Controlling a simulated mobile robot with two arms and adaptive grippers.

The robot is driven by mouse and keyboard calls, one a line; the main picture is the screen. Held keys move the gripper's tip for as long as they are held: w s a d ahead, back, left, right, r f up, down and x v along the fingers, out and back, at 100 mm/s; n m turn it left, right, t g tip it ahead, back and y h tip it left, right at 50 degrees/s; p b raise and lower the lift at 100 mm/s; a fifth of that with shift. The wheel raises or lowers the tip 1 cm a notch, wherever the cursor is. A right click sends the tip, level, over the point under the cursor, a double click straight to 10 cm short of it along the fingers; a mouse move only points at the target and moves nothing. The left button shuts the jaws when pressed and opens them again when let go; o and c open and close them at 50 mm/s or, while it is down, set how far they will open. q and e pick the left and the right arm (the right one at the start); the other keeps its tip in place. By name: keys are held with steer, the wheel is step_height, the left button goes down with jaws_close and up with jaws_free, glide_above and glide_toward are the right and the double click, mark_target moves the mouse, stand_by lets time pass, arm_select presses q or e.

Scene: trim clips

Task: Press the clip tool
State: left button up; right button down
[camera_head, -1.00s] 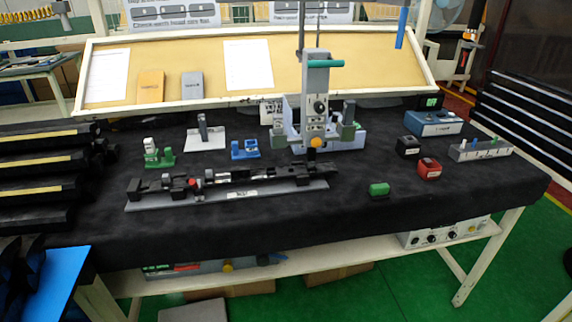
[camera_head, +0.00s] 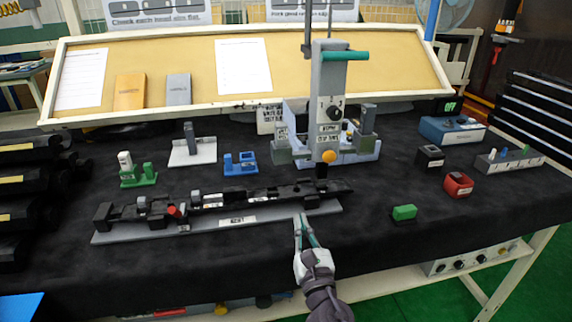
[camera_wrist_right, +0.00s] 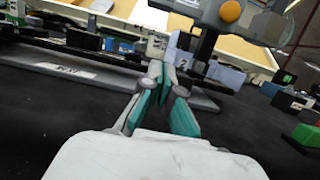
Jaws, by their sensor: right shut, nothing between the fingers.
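The clip tool (camera_head: 328,110) is a tall grey press with a teal handle bar (camera_head: 344,56) on top, a dial and an orange knob (camera_head: 328,157). It stands upright at the back centre of the table. In front of it lies a black trim strip (camera_head: 255,196) with clips, on a grey base plate (camera_head: 190,229). My right gripper (camera_head: 305,220) is at the front of the table, below the tool and by the right end of the base plate. Its teal-padded fingers are closed together and empty, as the right wrist view (camera_wrist_right: 160,72) also shows. My left gripper is not in view.
Green (camera_head: 138,177), white (camera_head: 193,152) and blue (camera_head: 240,164) fixtures stand left of the tool. A green block (camera_head: 404,213), a red box (camera_head: 458,185) and a black box (camera_head: 430,156) sit right. The black cloth at front right is mostly bare.

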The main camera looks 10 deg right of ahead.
steer(key=shift+w+r, duration=0.15)
steer(key=shift+w, duration=0.1)
steer(key=shift+s+r, duration=0.25)
steer(key=shift+s, duration=0.05)
steer(key=shift+w, duration=0.2)
steer(key=x, duration=0.9)
steer(key=shift+w+r+p, duration=0.1)
steer(key=shift+w+p, duration=0.15)
steer(key=shift+p, duration=0.1)
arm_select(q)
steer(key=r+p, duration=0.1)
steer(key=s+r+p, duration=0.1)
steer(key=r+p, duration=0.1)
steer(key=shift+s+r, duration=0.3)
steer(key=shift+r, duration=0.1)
arm_select(e)
step_height(320, 180, up, 4)
steer(key=shift+w, duration=0.15)
steer(key=shift+r, duration=0.1)
